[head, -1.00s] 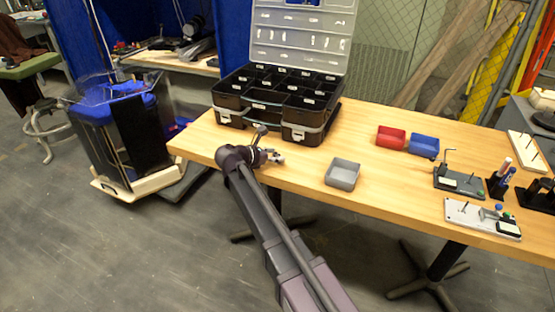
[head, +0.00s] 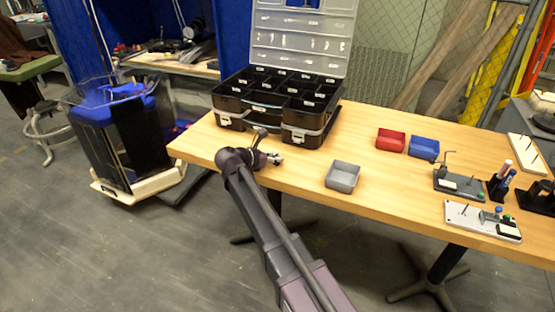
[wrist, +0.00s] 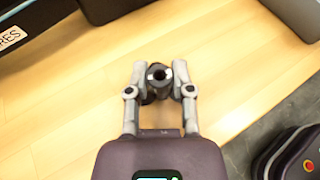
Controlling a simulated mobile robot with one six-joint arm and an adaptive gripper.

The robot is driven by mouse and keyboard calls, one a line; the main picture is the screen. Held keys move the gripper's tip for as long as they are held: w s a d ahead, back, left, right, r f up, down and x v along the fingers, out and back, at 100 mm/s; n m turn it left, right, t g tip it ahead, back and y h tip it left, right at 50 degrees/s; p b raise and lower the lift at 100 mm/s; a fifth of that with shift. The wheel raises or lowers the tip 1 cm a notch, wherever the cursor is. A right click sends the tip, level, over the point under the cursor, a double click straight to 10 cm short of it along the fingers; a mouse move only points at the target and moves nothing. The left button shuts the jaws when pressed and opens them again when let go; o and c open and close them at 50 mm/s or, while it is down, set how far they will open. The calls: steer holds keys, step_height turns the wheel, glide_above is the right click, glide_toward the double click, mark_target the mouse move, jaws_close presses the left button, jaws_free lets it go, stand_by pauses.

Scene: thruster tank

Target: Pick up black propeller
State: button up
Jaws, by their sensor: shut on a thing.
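The black propeller (wrist: 158,82) shows in the wrist view as a small dark piece with a round, hollow hub. My gripper (wrist: 160,72) is shut on it, one grey finger on each side. The propeller seems to be above the wooden tabletop, but I cannot tell how far. In the head view my gripper (head: 274,159) is over the table's front left part, in front of the black organizer case. The propeller is too small to make out there.
The open black organizer case (head: 262,98) stands behind my gripper. A grey bin (head: 342,178) lies to the right, with red (head: 390,139) and blue (head: 423,147) bins beyond. Tool stands fill the table's right end. A tank (head: 125,135) stands left, off the table.

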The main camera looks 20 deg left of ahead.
steer(key=shift+r, duration=0.2)
step_height(320, 180, up, 4)
steer(key=p, duration=0.4)
steer(key=shift+f, duration=0.1)
steer(key=s+d, duration=0.3)
steer(key=s, duration=0.4)
steer(key=s+d, duration=0.4)
steer(key=s, duration=0.3)
steer(key=shift+s+r+p, duration=0.25)
steer(key=shift+r+p, duration=0.15)
steer(key=shift+p, duration=0.05)
steer(key=shift+a, duration=0.15)
